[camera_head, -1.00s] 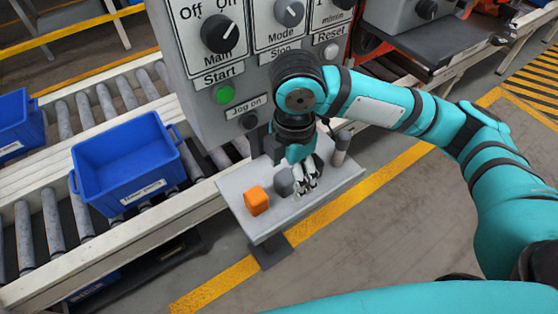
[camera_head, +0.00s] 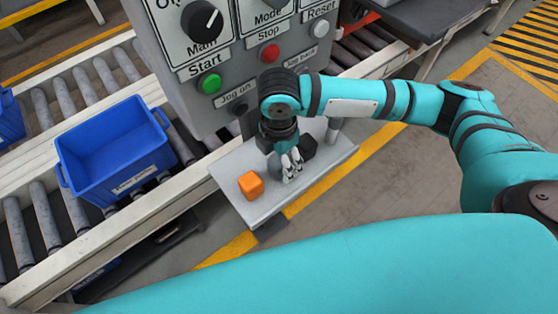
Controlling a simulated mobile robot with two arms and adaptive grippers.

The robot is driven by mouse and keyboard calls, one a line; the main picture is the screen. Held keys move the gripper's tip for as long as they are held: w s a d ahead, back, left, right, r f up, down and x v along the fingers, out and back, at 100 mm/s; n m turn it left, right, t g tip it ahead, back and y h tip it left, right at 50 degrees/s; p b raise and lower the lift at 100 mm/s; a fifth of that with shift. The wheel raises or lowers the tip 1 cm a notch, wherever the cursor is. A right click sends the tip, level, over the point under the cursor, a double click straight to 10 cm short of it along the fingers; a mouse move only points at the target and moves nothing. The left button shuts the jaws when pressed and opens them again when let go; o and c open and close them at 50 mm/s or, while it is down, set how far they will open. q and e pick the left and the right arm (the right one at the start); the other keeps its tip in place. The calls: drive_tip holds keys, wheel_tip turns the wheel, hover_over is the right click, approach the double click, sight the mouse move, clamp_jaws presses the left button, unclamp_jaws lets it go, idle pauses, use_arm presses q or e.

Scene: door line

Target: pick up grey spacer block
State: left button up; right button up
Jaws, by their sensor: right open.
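The grey spacer block (camera_head: 274,172) stands on the small light grey shelf (camera_head: 229,180) under the control panel, just right of an orange block (camera_head: 251,185). My right gripper (camera_head: 291,173) points down at the shelf with its fingers open. Its fingertips are close beside the grey block, on its right, and partly overlap it in the picture. I cannot tell whether they touch it. My left gripper is out of view.
A dark block (camera_head: 307,147) and a grey upright cylinder (camera_head: 333,130) stand on the shelf behind the gripper. The control panel (camera_head: 231,83) rises behind. A blue bin (camera_head: 113,151) sits on the roller conveyor at left. The shelf's front right is clear.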

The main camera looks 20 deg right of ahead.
drive_tip(key=shift+d+f, duration=0.1)
drive_tip(key=shift+f, duration=1.05)
drive_tip(key=shift+c, duration=1)
drive_tip(key=c, duration=1.1)
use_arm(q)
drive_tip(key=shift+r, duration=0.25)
